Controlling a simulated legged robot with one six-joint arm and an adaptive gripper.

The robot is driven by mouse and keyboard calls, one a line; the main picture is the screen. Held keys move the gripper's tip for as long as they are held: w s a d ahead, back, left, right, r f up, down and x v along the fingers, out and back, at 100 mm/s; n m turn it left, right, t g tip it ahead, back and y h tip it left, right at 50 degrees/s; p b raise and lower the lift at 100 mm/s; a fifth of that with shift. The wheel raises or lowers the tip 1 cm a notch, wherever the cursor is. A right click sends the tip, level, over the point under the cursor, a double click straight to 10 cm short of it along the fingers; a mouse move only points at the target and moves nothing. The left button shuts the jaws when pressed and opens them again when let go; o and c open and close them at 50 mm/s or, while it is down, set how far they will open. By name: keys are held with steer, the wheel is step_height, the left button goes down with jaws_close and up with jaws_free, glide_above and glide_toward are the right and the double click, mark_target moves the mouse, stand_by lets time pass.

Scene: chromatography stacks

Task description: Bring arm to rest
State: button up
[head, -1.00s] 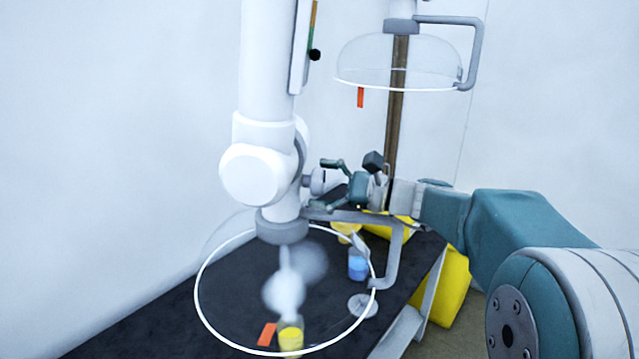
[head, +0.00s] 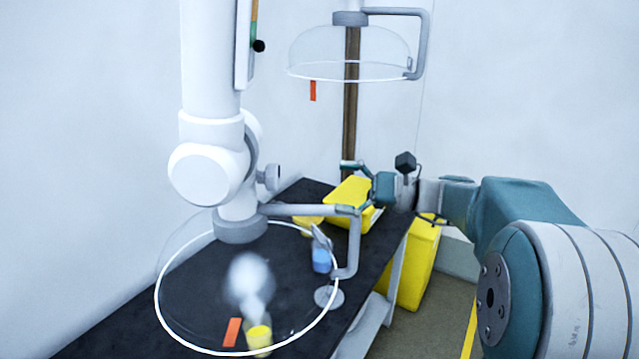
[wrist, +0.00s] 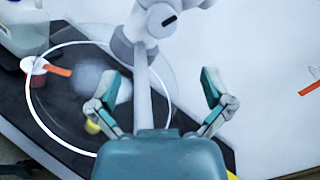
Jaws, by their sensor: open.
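My arm (head: 525,210) reaches in from the right in the head view. My gripper (head: 352,185) is at its end, beyond the handle of the near fume hood, above the far part of the dark bench. In the wrist view my gripper (wrist: 160,88) shows two teal-and-grey fingers spread wide with nothing held between them. The white extraction arm of the near hood shows behind and between the fingers there.
The clear dome hood (head: 170,275) hangs over the dark bench (head: 110,335), with white vapour and a yellow-filled beaker (head: 259,337) under it. A blue container (head: 321,258), yellow boxes (head: 352,200) and a second hood (head: 345,55) stand farther back. Floor (head: 440,300) is open at right.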

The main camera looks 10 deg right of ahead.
steer(key=shift+s, duration=0.1)
steer(key=s+a+f+n+g+h, duration=0.2)
steer(key=s+a+f+n+h, duration=0.15)
steer(key=s, duration=0.35)
steer(key=s+a+f+n+g+h, duration=0.2)
steer(key=s+a+f+n+h, duration=0.1)
steer(key=s+a+f+h, duration=0.25)
steer(key=s+d+f+n+t+h, duration=0.3)
steer(key=s+d+f+n+h, duration=0.2)
steer(key=s, duration=0.5)
steer(key=d+n+h, duration=0.2)
steer(key=n+h, duration=0.1)
steer(key=shift+d+n, duration=0.2)
steer(key=shift+n, duration=0.15)
